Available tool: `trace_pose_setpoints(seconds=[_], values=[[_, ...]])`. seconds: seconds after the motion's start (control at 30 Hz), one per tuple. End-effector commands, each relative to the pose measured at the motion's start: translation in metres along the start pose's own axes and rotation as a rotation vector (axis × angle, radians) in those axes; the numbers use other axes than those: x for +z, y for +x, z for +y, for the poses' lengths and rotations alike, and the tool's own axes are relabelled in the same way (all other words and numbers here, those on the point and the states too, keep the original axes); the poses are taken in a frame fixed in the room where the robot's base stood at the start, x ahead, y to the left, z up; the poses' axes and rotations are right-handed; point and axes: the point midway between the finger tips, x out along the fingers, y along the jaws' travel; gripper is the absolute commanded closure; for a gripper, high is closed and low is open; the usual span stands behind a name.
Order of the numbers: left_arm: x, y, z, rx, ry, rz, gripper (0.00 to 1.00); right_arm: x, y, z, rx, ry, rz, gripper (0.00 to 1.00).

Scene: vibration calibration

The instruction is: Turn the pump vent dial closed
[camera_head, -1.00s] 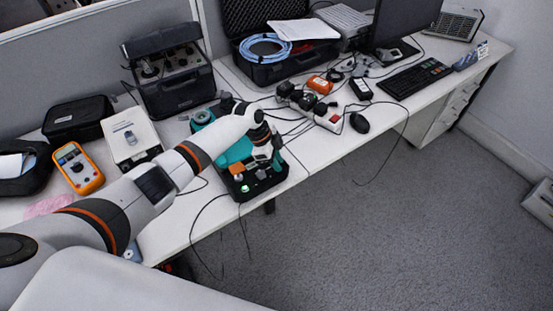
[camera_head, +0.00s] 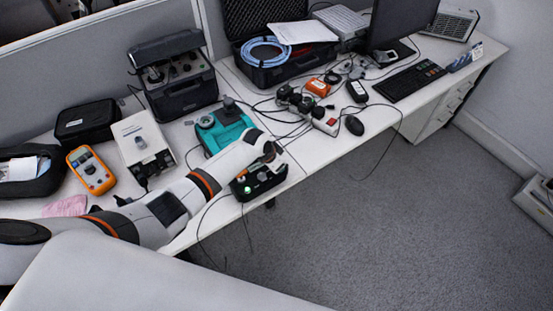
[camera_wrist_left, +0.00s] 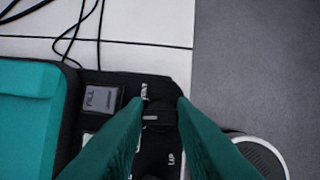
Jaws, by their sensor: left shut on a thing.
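The pump (camera_head: 222,130) is a teal and black unit near the table's front edge, partly hidden behind my left arm in the head view. Its teal body also shows at the left of the left wrist view (camera_wrist_left: 28,120). My left gripper (camera_head: 269,166) is over the black front panel, pointing down. In the left wrist view its two teal fingers (camera_wrist_left: 161,103) are on either side of a small black dial (camera_wrist_left: 158,117) and shut on it. White markings sit by the dial, one reading "UP". The dial is hidden in the head view. My right gripper is not in view.
A grey square button (camera_wrist_left: 102,99) is left of the dial. A white box (camera_head: 142,140), an orange multimeter (camera_head: 91,170) and a black case (camera_head: 178,85) stand left of the pump. Cables and a power strip (camera_head: 325,124) lie to its right. The table edge is close.

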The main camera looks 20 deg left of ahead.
Motion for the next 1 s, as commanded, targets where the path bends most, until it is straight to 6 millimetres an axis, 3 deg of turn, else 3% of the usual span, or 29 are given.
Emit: trace_pose_setpoints(seconds=[0.1,0.4,1.0], values=[[0.003,-0.004,-0.002,0.042,-0.104,-0.002,1.00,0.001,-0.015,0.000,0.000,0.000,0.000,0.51],[0.003,-0.002,-0.003,0.145,-0.356,-0.002,1.00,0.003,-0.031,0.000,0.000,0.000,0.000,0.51],[0.003,-0.001,-0.003,0.260,-0.630,-0.003,1.00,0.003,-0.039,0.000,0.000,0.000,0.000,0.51]])
